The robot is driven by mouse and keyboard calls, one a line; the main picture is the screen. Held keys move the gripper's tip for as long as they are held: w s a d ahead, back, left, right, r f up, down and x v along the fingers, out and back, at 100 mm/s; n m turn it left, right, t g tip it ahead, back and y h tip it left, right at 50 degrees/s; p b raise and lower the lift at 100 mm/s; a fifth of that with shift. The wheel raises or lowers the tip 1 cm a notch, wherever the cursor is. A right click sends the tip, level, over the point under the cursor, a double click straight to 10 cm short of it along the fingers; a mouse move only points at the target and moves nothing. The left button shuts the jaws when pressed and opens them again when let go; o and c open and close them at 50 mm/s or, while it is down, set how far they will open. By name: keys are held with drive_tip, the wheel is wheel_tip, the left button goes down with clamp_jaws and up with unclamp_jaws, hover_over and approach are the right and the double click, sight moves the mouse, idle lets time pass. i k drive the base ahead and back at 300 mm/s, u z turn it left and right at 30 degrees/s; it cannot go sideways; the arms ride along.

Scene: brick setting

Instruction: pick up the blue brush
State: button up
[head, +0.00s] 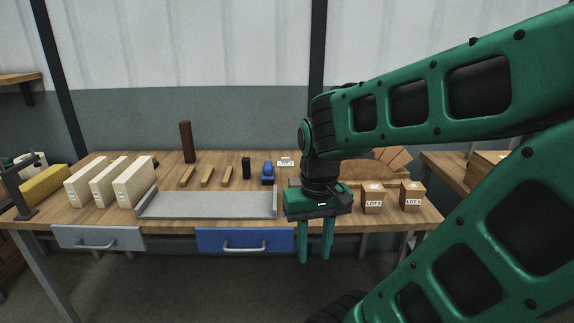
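A small blue object (268,172), which looks like the blue brush, lies on the wooden table (170,173) behind the right end of a grey tray. It is small in the head view, so its bristles cannot be made out. My gripper (316,258) points down in front of the table's front edge, to the right of and nearer than the blue object. Its two green fingers are apart with nothing between them.
The grey tray (205,214) lies along the table front. Cream blocks (133,183) stand left. A black item (246,168) and small wooden pieces (207,176) lie left of the blue object. Boxes marked LOT (372,203) stand right. A dark red post (187,142) stands behind.

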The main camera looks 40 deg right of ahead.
sight(268, 175)
drive_tip(key=z, duration=0.55)
drive_tip(key=i, duration=1.15)
drive_tip(key=z, duration=0.5)
